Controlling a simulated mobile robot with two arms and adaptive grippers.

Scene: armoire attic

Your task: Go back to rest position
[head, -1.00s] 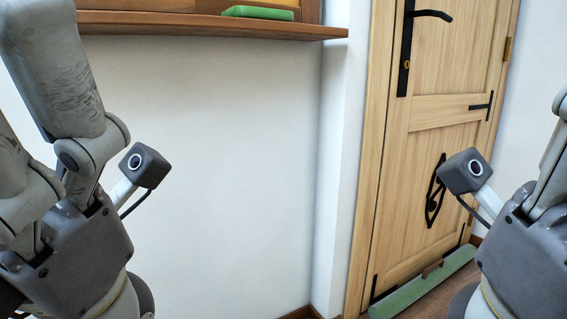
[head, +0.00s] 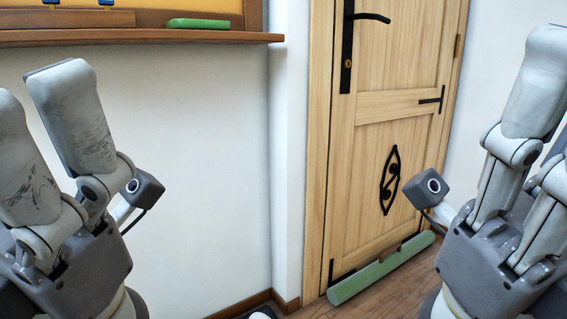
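My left gripper (head: 36,88) is at the left side of the head view. Its scuffed pale grey fingers point up from a dark grey palm, spread apart with nothing between them. My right gripper (head: 545,95) is at the right edge, also with fingers pointing up and nothing seen in it. Part of its fingers is cut off by the frame. Both grippers are in front of the wall and door, touching nothing visible. The small dark camera blocks on both wrists face inward.
A wooden door (head: 385,130) with a black handle stands ahead. A green draught stopper (head: 380,268) lies along its foot. A wooden ledge (head: 130,39) on the white wall (head: 195,150) bears a green block (head: 198,23). A small pale item at the bottom edge is mostly cut off.

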